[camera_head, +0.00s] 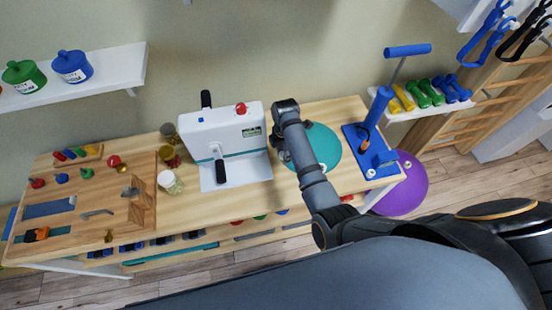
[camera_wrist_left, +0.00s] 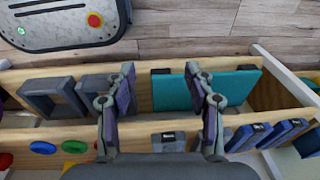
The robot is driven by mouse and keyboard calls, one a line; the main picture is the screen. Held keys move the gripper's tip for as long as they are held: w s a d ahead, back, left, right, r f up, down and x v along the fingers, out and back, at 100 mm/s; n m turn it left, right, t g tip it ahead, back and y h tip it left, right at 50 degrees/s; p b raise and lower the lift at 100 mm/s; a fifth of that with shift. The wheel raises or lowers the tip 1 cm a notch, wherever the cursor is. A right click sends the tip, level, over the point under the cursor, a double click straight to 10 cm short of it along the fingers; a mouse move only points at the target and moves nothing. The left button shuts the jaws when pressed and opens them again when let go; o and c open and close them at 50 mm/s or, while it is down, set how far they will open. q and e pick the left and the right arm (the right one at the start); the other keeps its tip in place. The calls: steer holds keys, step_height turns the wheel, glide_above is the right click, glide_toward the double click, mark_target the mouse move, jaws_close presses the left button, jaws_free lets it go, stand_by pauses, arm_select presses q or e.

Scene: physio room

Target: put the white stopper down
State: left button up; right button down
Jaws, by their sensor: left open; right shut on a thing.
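My right gripper (camera_head: 284,156) reaches over the bench beside the left part of the teal dome (camera_head: 325,140). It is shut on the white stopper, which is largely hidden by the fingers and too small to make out. A small pale spot shows on the front of the dome, left of the blue pump (camera_head: 377,120). My left gripper (camera_wrist_left: 160,112) is open and empty in the left wrist view, over the bench's lower shelf (camera_wrist_left: 75,135). It is not seen in the head view.
A white machine with handles (camera_head: 224,135) and jars (camera_head: 170,182) stand left of the gripper. A wooden board with pegs and latches (camera_head: 118,180) fills the bench's left end. Bare wood shows before the machine.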

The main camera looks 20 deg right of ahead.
mark_target(278, 166)
steer(key=shift+w+a+f, duration=0.3)
steer(key=shift+f, duration=0.25)
steer(key=shift+w+a+f, duration=0.3)
steer(key=shift+f, duration=0.25)
steer(key=shift+w+a+f, duration=0.15)
steer(key=shift+f, duration=0.1)
steer(key=shift+a+f, duration=0.15)
step_height(278, 166, down, 3)
steer(key=shift+f, duration=0.1)
arm_select(q)
steer(key=shift+s+f, duration=0.2)
steer(key=shift+s, duration=0.75)
arm_select(e)
steer(key=shift+w, duration=0.1)
steer(key=c, duration=1.1)
jaws_free()
steer(key=shift+f, duration=0.1)
steer(key=shift+o, duration=0.2)
